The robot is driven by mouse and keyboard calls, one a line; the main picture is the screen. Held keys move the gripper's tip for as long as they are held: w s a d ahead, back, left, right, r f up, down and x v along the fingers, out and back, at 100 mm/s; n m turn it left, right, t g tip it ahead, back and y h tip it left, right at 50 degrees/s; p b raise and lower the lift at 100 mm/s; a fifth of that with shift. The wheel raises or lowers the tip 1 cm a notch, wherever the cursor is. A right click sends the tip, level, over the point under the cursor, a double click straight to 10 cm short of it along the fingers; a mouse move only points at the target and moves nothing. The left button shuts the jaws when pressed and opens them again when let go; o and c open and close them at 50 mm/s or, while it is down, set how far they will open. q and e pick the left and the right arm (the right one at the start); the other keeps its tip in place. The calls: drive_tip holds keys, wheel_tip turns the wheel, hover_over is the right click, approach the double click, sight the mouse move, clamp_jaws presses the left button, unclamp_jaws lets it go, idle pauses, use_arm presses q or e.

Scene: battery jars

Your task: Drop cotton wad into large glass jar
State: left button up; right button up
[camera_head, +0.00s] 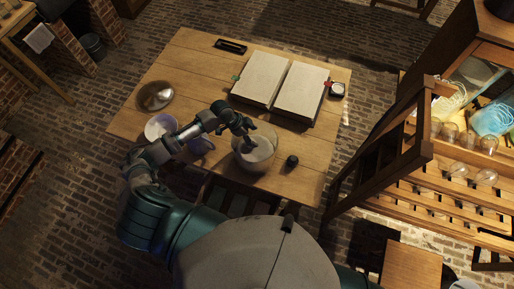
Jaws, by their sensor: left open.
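The large glass jar (256,159) stands near the front of the wooden table, with something whitish inside it. I cannot tell whether that is a cotton wad or other contents. My left gripper (246,133) is open over the back left part of the jar's mouth, with its fingers pointing toward the jar. No cotton wad can be made out between its fingers. A bowl (160,127) with pale white contents sits to the left, partly behind my left arm. My right gripper is out of view.
A bluish vessel (202,147) stands beside my left forearm. A small dark round object (292,161) is right of the jar. A wooden shelf (440,150) with glassware stands right.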

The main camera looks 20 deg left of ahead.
use_arm(q)
drive_tip(key=v, duration=1.1)
drive_tip(key=shift+r, duration=0.4)
